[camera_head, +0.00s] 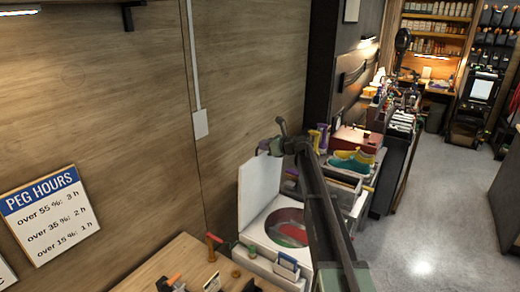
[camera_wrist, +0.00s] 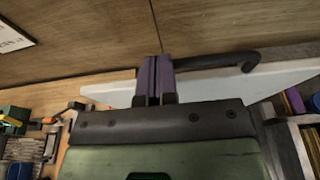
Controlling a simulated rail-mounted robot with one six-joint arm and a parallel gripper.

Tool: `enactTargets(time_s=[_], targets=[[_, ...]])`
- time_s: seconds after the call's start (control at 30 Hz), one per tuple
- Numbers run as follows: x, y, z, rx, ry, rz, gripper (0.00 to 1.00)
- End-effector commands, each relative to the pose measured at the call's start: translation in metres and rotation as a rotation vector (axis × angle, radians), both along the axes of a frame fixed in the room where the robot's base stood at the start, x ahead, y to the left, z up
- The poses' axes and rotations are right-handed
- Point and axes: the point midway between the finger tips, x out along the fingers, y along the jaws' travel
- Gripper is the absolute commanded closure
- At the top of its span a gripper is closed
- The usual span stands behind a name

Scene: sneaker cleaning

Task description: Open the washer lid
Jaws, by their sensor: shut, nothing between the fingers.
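The white washer lid (camera_head: 258,190) stands raised, close to upright, near the wood wall. The round opening of the washer (camera_head: 290,258) below it is uncovered, and something red and green shows inside. In the wrist view the lid (camera_wrist: 235,85) is a pale panel behind my gripper, with a dark hooked bar (camera_wrist: 215,61) along its top edge. My gripper (camera_wrist: 158,60) has purple fingers pressed together with nothing between them. They are beside the left end of the bar; I cannot tell whether they touch it. In the head view my gripper (camera_head: 268,147) is at the lid's top edge.
A wooden bench (camera_head: 150,268) with small tools is at the front left. Colourful sneakers (camera_head: 352,160) and a red box (camera_head: 350,137) stand behind the washer. The wood wall (camera_head: 240,80) is close behind the lid. Open floor (camera_head: 420,240) lies to the right.

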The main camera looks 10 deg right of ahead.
Motion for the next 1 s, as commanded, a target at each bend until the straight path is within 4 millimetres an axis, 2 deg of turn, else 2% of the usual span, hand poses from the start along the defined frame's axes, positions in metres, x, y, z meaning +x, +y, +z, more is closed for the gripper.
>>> enactTargets(time_s=[0.53,0.67,0.9,1.0], targets=[[-0.002,-0.005,0.002,0.0,0.0,-0.004,1.0],[-0.019,-0.019,0.01,0.0,0.0,-0.005,1.0],[-0.061,-0.059,0.025,0.001,0.0,-0.005,1.0],[-0.071,-0.069,0.028,0.0,0.0,-0.005,1.0]])
